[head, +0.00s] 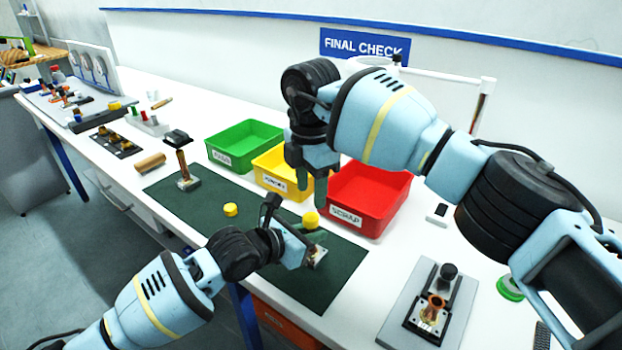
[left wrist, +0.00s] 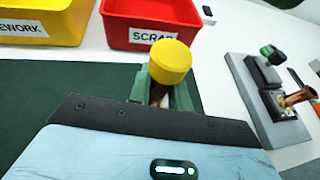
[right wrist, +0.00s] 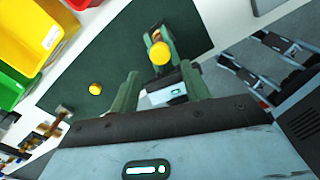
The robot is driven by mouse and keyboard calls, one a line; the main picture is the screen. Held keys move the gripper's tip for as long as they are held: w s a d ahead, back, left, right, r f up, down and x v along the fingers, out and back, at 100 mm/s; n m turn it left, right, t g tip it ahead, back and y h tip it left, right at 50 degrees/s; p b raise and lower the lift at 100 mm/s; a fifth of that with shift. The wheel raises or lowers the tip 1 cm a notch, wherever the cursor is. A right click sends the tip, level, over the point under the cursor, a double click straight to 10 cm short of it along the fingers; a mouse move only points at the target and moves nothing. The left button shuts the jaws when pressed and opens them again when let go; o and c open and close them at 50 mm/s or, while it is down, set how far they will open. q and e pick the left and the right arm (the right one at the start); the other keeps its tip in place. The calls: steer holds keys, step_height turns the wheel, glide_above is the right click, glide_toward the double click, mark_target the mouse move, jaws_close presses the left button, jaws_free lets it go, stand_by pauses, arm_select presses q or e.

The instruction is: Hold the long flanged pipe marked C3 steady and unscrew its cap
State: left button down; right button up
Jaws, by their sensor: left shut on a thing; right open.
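A copper pipe (left wrist: 156,93) with a yellow cap (head: 311,220) on its top stands near the right end of the dark green mat (head: 190,211). The cap also shows in the left wrist view (left wrist: 171,62) and right wrist view (right wrist: 160,52). My left gripper (head: 308,237) is shut on the pipe below the cap; its fingers hide part of the pipe. My right gripper (head: 314,190) is open and empty, pointing down just above the cap, apart from it. No C3 mark can be read. A second yellow cap (head: 231,210) lies loose on the mat.
Green (head: 245,145), yellow (head: 281,170) and red (head: 370,198) bins line the mat's back edge. Another fitting with a dark top (head: 186,168) stands at the mat's far left. A grey board (head: 400,318) with a copper part sits at right. The mat's middle is mostly free.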

mark_target(311, 216)
step_height(311, 216, down, 6)
steer(key=shift+f, duration=0.25)
steer(key=c, duration=1)
steer(key=n, duration=0.5)
steer(key=shift+n, duration=0.4)
steer(key=n, duration=0.4)
steer(key=shift+n, duration=0.3)
steer(key=o, duration=1.1)
steer(key=shift+r, duration=0.1)
